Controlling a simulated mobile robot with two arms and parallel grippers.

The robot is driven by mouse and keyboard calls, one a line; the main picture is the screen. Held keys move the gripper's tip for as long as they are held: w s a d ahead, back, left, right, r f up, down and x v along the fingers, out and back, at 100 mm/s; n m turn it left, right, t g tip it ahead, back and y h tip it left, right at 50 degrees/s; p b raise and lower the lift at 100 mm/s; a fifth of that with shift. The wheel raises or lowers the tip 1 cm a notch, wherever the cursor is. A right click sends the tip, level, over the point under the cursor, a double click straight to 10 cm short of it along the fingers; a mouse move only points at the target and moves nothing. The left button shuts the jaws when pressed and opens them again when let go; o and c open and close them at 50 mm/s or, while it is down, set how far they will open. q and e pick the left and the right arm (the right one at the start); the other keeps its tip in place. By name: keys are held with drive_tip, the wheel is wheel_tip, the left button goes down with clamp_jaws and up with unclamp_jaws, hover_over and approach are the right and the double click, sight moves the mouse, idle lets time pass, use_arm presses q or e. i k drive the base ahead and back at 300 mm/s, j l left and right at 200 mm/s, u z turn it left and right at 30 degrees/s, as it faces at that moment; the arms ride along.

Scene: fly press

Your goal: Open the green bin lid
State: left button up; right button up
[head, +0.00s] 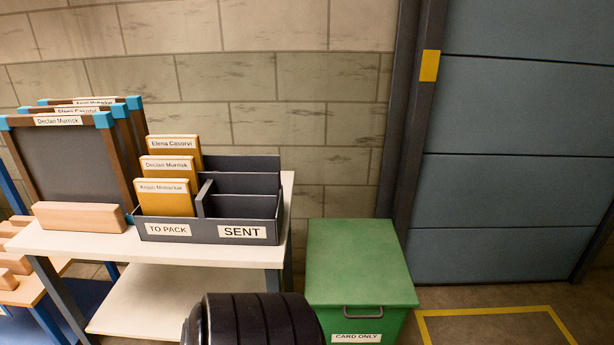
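The green bin (388,323) stands on the floor at the lower middle right, against the block wall. Its flat green lid (358,262) is down and closed. A dark handle (362,312) sits at the front, above a white label reading "CARD ONLY" (356,338). The bottom of the bin is cut off by the frame. Neither my left nor my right gripper is in view. A black ribbed rounded shape at the bottom centre, likely part of me, stands left of the bin.
A white table (80,243) left of the bin holds a dark tray (154,229) marked "TO PACK" and "SENT" with yellow named packets (166,198). Framed boards (70,165) stand behind a wooden block (80,217). A blue-grey door (520,160) and yellow floor marking (490,312) are right.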

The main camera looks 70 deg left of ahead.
sight(350, 263)
drive_tip(key=u, duration=1.95)
